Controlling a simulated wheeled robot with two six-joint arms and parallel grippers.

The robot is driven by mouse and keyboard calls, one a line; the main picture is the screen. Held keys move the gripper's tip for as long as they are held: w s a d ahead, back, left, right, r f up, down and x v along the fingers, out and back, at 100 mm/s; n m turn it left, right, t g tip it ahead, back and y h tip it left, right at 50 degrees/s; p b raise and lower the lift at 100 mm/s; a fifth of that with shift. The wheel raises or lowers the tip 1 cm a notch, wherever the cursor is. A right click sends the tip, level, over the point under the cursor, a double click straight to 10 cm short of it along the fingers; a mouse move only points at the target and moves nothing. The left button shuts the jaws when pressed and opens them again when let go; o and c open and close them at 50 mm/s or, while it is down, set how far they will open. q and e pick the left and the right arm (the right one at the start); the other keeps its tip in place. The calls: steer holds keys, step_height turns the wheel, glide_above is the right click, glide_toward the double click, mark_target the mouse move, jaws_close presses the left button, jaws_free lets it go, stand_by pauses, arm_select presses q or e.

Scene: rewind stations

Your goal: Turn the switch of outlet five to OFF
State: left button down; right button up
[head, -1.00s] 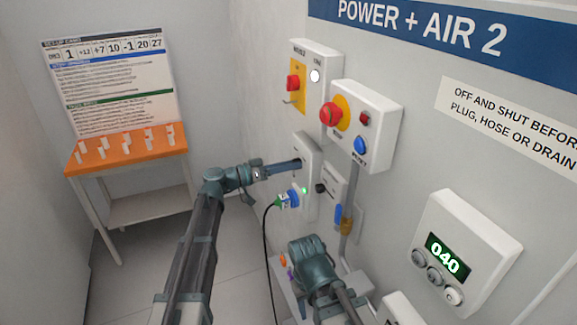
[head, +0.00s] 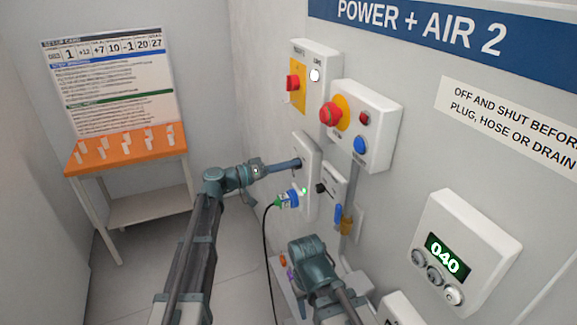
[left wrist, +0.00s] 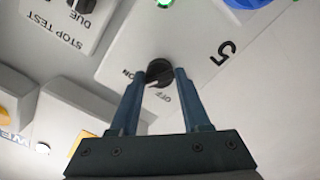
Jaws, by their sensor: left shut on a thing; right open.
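The switch of outlet five (left wrist: 158,71) is a small black knob on a pale panel marked 5, with ON and OFF lettered beside it. Its white mark points between the two words, so I cannot tell a clear setting. My left gripper (left wrist: 166,76) is shut on the knob, one blue finger on each side. In the head view, my left gripper (head: 299,164) reaches the upper part of the outlet panel (head: 309,150) and hides the knob. A green light (head: 303,190) glows below. My right gripper (head: 312,262) is low and apart from the panel; its fingertips are hidden.
A blue plug (head: 291,198) with a black cable sits in the outlet below my left gripper. A stop-test box (head: 331,188), a red-button box (head: 376,115) and a yellow-plated switch box (head: 318,60) crowd the wall. An orange-topped table (head: 128,149) stands left.

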arm_select(q)
steer(key=shift+f+n, duration=0.1)
steer(key=shift+n, duration=7.1)
steer(key=shift+c, duration=2.1)
jaws_free()
steer(key=shift+a, duration=0.1)
steer(key=v, duration=1.3)
steer(key=shift+a, duration=0.3)
steer(key=shift+s, duration=0.1)
